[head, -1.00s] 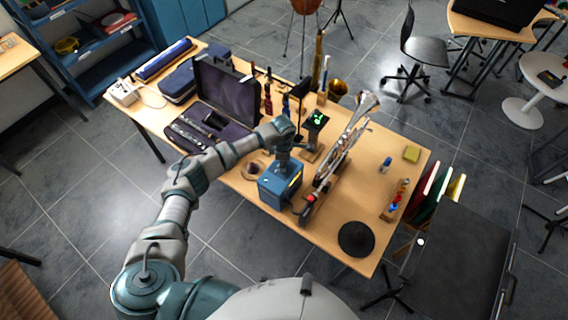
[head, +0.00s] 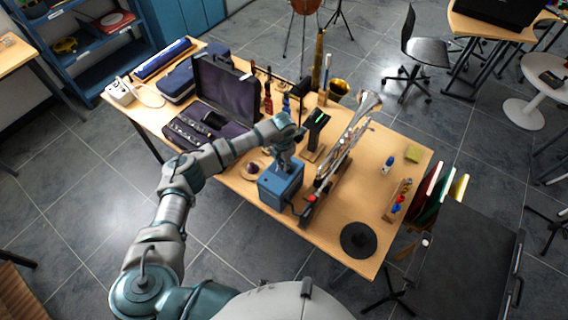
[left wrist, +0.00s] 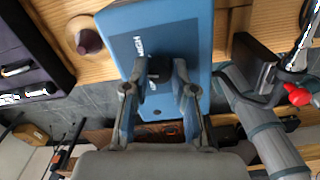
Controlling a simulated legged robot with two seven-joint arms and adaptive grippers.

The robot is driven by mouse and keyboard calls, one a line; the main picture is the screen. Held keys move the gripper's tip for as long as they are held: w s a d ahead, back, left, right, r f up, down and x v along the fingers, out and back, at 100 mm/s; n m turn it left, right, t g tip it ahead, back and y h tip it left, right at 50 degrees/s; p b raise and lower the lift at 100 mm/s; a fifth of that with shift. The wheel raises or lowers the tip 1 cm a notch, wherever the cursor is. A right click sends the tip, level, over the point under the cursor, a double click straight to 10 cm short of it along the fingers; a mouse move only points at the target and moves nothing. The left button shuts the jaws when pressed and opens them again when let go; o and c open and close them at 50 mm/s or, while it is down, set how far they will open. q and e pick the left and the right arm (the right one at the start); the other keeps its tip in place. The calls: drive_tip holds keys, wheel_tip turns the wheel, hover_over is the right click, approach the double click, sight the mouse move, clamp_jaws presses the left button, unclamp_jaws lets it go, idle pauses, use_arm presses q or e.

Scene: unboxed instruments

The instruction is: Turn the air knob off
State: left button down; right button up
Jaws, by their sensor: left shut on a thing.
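The blue box (head: 283,188) stands on the wooden table, and it fills the upper middle of the left wrist view (left wrist: 197,28). A dark knob (left wrist: 160,68) is on its top face. My left gripper (head: 283,163) reaches down onto the box from above. In the left wrist view its two fingers (left wrist: 160,72) are on either side of the knob and shut on it. The fingers hide the knob's sides and some of the lettering on the box. My right gripper is not in view.
A trumpet (head: 345,140) on a stand is right of the box, with a small screen (head: 317,118) behind. An open dark case (head: 228,92) lies left.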

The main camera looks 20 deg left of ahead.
use_arm(q)
drive_tip(key=shift+s+f+n, duration=0.1)
drive_tip(key=shift+f+n, duration=0.05)
drive_tip(key=shift+n, duration=1.05)
drive_tip(key=c, duration=0.9)
unclamp_jaws()
drive_tip(key=shift+c, duration=0.2)
wheel_tip(320, 180, up, 12)
drive_tip(key=shift+a, duration=0.1)
